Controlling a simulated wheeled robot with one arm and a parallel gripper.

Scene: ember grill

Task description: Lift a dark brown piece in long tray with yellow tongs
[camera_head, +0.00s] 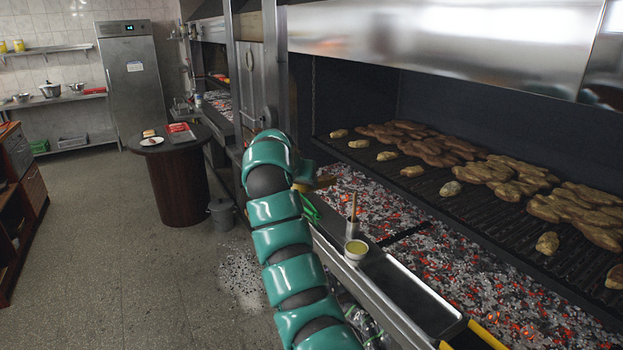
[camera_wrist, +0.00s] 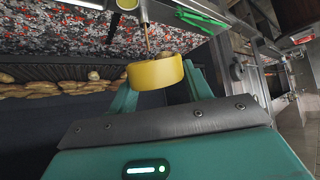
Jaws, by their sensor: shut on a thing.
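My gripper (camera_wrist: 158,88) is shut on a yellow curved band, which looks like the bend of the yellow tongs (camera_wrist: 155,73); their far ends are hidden. In the head view my gripper is mostly hidden behind my arm, and a yellow-brown bit of the held thing (camera_head: 325,182) shows beside it, above the ledge. A long metal tray (camera_head: 372,272) lies on the front ledge below the coals, right of my arm; its visible inside looks bare. Several browned pieces (camera_head: 575,208) lie on the grill; no dark brown piece shows clearly in the tray.
A small cup of yellow sauce (camera_head: 356,250) and a brush in a metal holder (camera_head: 353,228) stand on the ledge, left of the tray. Green tongs (camera_head: 310,207) lie nearby. A yellow-edged container (camera_head: 485,335) is at the tray's near end. Glowing coals (camera_head: 470,275) lie behind.

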